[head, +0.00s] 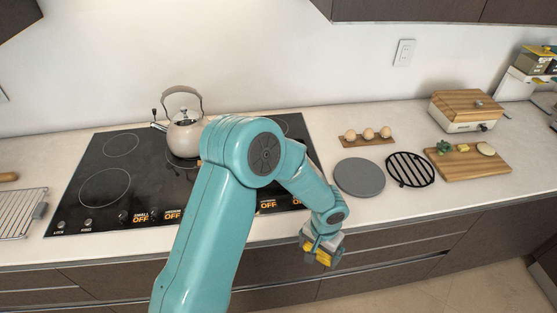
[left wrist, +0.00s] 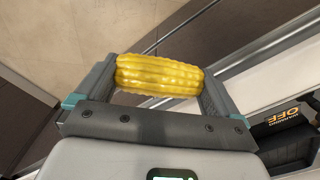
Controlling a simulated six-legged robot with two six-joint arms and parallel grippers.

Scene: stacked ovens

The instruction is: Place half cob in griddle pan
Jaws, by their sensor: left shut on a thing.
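My left gripper (head: 321,246) is shut on the yellow half cob (head: 323,258). It holds the cob in front of the counter's front edge, over the drawer fronts in the head view. In the left wrist view the half cob (left wrist: 160,76) lies crosswise between the two fingers, one at each end. I cannot make out a griddle pan for sure in either view. My left arm covers the middle and right part of the black cooktop (head: 112,170). My right gripper is not in view.
A kettle (head: 184,135) stands at the cooktop's back. On the counter to the right are a round grey slab (head: 360,177), a black round rack (head: 410,169), an egg board (head: 352,142) and a cutting board (head: 475,170) with food. A wire rack (head: 18,212) lies at left.

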